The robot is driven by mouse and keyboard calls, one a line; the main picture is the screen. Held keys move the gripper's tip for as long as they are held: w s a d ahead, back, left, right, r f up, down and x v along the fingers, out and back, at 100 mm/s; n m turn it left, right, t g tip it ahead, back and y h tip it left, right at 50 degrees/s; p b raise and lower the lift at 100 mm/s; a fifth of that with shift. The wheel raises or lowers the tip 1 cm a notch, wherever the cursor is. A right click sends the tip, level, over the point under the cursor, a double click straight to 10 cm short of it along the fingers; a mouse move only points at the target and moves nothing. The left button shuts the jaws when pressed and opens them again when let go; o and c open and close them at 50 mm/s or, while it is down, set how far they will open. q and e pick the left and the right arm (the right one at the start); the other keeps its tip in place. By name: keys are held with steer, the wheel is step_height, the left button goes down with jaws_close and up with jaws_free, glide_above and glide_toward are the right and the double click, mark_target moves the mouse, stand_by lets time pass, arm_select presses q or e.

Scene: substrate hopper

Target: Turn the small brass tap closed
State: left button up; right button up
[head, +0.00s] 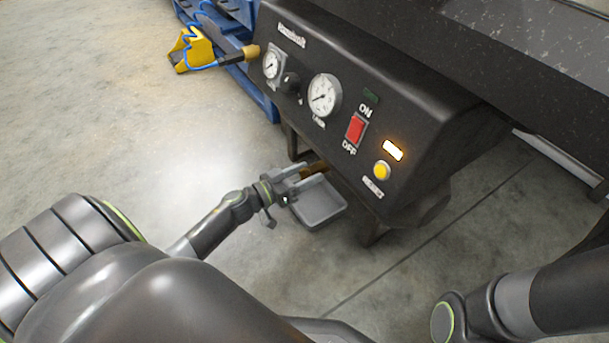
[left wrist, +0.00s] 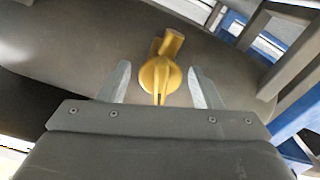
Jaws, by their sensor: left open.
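The small brass tap (left wrist: 160,76) shows in the left wrist view, with a rounded body, a short stub toward the top and a thin flat handle pointing toward the camera. In the head view only a bit of the brass tap (head: 315,169) shows under the black machine, partly hidden by my gripper. My left gripper (head: 308,174) is open at the underside of the machine. In the left wrist view its two fingers stand either side of the tap, with a gap on each side. My right gripper is out of view; only part of that arm shows at lower right.
The black machine (head: 400,105) has gauges, a red switch (head: 355,128) and a yellow button (head: 381,170) on its front. A grey tray (head: 320,207) sits below the tap. Floor at left is clear.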

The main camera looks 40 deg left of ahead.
arm_select(q)
steer(key=shift+c, duration=0.3)
steer(key=c, duration=0.9)
steer(key=shift+r+m+p, duration=0.2)
steer(key=shift+m+p, duration=0.5)
steer(key=shift+p, duration=0.3)
steer(key=shift+d+f+m+p, duration=0.1)
steer(key=shift+m+p, duration=0.65)
steer(key=shift+m, duration=0.15)
steer(key=shift+f+m, duration=0.1)
steer(key=shift+m, duration=0.2)
steer(key=shift+s, duration=0.1)
steer(key=o, duration=1)
steer(key=shift+c, duration=0.2)
